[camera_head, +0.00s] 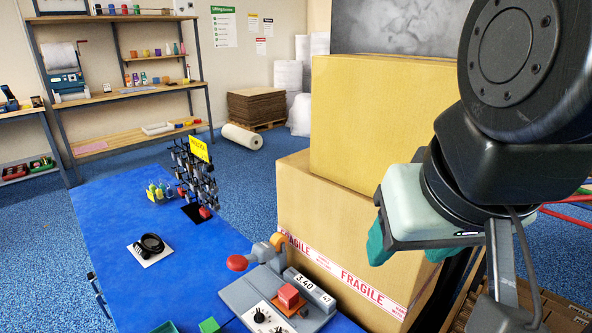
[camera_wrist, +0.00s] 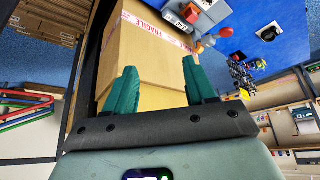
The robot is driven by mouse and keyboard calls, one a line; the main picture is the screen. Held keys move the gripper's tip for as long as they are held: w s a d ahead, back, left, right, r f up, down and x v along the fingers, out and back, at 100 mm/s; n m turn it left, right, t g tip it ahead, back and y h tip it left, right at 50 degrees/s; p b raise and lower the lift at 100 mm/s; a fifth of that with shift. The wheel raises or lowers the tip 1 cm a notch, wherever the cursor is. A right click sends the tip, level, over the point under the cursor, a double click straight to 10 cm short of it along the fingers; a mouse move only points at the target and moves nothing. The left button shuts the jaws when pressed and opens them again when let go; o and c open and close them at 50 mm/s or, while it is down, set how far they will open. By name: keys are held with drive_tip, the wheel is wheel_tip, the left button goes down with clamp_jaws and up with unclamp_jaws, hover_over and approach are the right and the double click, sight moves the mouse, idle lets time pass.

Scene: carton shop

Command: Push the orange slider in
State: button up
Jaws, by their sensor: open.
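A grey device (camera_head: 250,297) sits at the near edge of the blue table. It carries a red-orange block (camera_head: 288,296), a round orange part (camera_head: 278,241) and a red knob (camera_head: 237,263). The block looks like the orange slider, but I cannot tell for certain, nor how far in it is. The device also shows upside down at the top of the wrist view (camera_wrist: 176,19). My gripper (camera_head: 406,259) is open and empty, high at the right, in front of the cartons and well away from the device. Its teal fingers are spread in the wrist view (camera_wrist: 160,66).
A black dial (camera_head: 150,244) and a rack of dark hooks (camera_head: 194,178) are on the blue table (camera_head: 95,215). The table's left middle is mostly clear.

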drive_tip(key=shift+c, duration=1)
drive_tip(key=m+g, duration=0.6)
drive_tip(key=m, duration=2.1)
hover_over(304, 309)
wheel_tip(304, 309, down, 31)
wheel_tip(304, 309, down, 10)
drive_tip(key=shift+f, duration=0.1)
